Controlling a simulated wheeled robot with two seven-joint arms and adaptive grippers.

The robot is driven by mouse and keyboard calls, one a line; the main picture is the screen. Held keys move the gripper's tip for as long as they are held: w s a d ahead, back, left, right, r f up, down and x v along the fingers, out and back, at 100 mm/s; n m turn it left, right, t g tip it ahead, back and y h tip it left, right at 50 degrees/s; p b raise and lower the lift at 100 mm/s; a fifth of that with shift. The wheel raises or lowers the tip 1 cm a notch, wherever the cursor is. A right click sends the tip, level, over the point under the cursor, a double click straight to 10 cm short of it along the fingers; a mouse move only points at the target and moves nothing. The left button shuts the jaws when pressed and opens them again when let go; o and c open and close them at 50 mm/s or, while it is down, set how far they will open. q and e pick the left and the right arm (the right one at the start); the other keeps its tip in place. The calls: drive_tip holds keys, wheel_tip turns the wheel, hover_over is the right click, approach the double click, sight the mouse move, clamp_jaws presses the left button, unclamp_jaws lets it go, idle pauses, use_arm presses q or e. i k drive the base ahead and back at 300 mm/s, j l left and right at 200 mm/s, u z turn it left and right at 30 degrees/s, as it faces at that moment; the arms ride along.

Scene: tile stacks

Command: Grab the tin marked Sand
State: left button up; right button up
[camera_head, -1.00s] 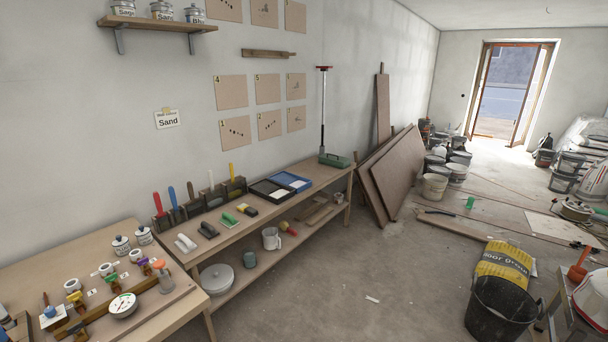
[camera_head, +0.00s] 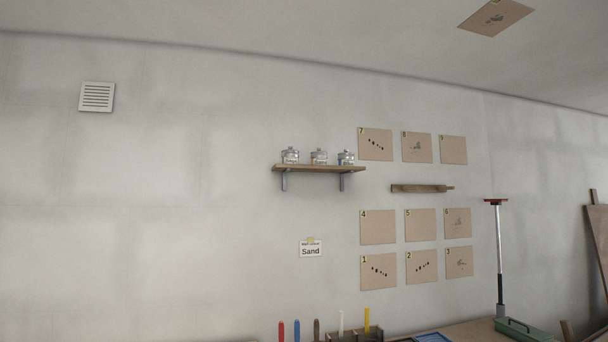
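Three small grey lidded tins stand in a row on a wooden wall shelf (camera_head: 318,168). They are the left tin (camera_head: 290,157), the middle tin (camera_head: 319,158) and the right tin (camera_head: 346,158). Their labels are too small to read now; the middle one read "Sand" in the earlier head view. A wall card (camera_head: 311,249) below the shelf also reads "Sand". Neither of my grippers is in view.
Numbered brown sheets (camera_head: 378,227) hang right of the shelf, near a wooden bar (camera_head: 421,188). Below, upright coloured handles (camera_head: 297,331) and a green case (camera_head: 522,330) show at the bottom edge.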

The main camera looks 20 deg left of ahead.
sight(318, 158)
drive_tip(key=i+l+u, duration=0.25)
drive_tip(key=l+u, duration=0.55)
drive_tip(key=l, duration=0.2)
drive_tip(key=l+u, duration=0.35)
drive_tip(key=l, duration=0.65)
drive_tip(key=i, duration=0.05)
